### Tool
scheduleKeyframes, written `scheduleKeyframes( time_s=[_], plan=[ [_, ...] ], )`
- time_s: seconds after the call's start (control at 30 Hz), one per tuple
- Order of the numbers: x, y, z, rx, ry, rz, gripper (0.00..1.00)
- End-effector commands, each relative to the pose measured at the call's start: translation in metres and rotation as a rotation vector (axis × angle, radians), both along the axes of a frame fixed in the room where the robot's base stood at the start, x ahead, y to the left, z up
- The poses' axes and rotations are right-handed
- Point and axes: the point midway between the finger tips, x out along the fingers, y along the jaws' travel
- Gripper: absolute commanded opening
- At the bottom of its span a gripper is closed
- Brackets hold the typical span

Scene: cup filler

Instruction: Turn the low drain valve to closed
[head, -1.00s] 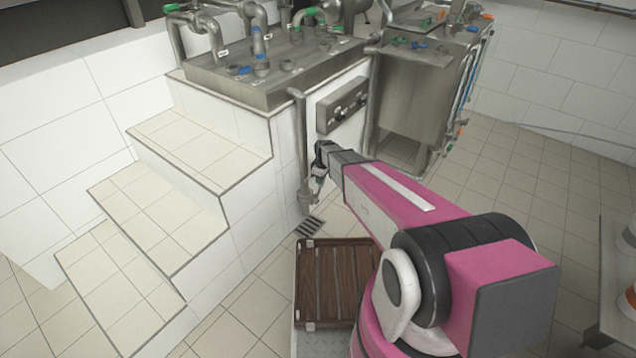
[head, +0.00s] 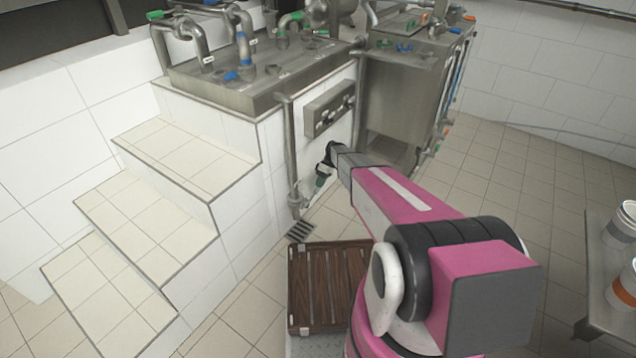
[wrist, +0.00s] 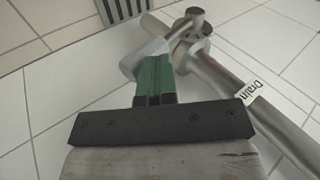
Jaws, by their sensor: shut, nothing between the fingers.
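The low drain valve (wrist: 190,46) is a metal fitting with a round-ended metal piece on the drain pipe (wrist: 240,92), which carries a "Drain" label (wrist: 254,88). In the head view the drain pipe (head: 289,150) runs down the tiled side of the platform, with the valve (head: 297,198) near its foot. My gripper (head: 320,184) is shut and empty, just right of the pipe and near valve height. In the wrist view its green fingers (wrist: 153,78) are together, close to the valve. The picture does not settle whether they touch it.
A grey control box (head: 328,108) hangs on the platform side above my gripper. Tiled steps (head: 160,215) rise at left. A floor grate (head: 300,231) and a brown slatted crate (head: 325,285) lie below.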

Motion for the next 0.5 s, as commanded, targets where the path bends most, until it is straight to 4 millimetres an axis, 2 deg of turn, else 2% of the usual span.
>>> scheduleKeyframes(
  time_s=[0.2, 0.5],
  plan=[
    [0.009, -0.006, -0.018, -0.001, -0.002, 0.0, 0.0],
    [0.011, -0.009, -0.031, -0.002, -0.002, 0.0, 0.0]
  ],
)
